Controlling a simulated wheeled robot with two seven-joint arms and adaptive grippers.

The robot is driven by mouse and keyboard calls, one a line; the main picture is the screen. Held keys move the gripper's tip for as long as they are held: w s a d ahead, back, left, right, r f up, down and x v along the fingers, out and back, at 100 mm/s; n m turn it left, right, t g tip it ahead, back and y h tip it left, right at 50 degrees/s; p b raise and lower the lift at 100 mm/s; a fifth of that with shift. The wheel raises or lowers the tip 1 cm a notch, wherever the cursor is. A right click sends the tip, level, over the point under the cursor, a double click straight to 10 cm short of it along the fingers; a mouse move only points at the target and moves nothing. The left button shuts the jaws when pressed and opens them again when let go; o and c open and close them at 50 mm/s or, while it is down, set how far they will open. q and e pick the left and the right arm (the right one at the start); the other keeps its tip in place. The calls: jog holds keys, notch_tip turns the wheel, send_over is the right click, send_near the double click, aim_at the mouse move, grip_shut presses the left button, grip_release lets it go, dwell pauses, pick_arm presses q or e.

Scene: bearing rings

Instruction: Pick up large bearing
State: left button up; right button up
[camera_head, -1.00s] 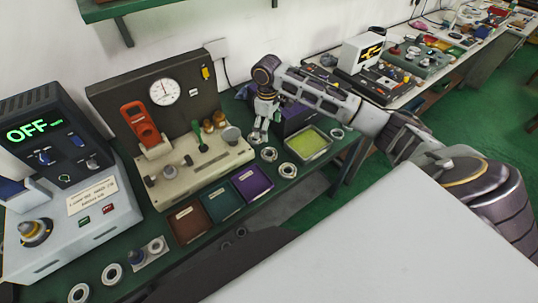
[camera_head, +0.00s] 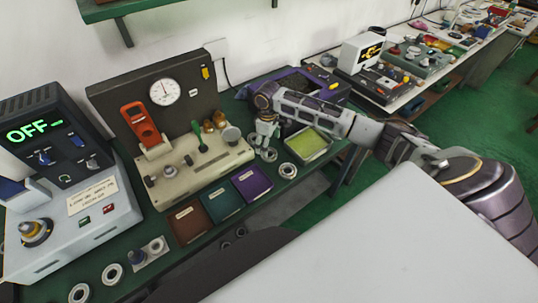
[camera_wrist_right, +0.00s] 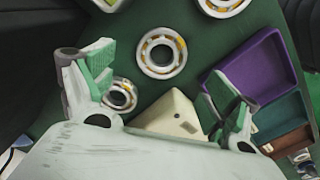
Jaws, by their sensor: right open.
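Several metal bearing rings lie flat on the green bench. One ring (camera_head: 281,173) lies just right of my right gripper (camera_head: 264,150), and another (camera_head: 272,157) is close to its fingers, partly hidden. In the right wrist view, my right gripper (camera_wrist_right: 160,72) is open and empty above the bench. A large-looking ring with a yellowish cage (camera_wrist_right: 145,56) lies ahead between the fingertip directions. A smaller-looking ring (camera_wrist_right: 131,95) is beside the left finger. A further ring (camera_wrist_right: 222,11) is cut by the top edge. My left gripper is not in view.
A gauge fixture (camera_head: 195,172) stands left of the gripper. Brown (camera_head: 188,226), teal (camera_head: 222,204) and purple (camera_head: 252,184) trays line the front; the purple tray also shows in the wrist view (camera_wrist_right: 247,75). A yellow-green tray (camera_head: 307,144) is to the right. A control box (camera_head: 75,215) stands left.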

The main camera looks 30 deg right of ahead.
aim_at(269, 156)
jog(key=shift+s+d+f, duration=0.1)
jog(key=shift+s+f, duration=0.05)
jog(key=shift+f, duration=1.15)
jog(key=shift+s+f, duration=0.1)
jog(key=shift+f, duration=1.2)
jog(key=c, duration=1.4)
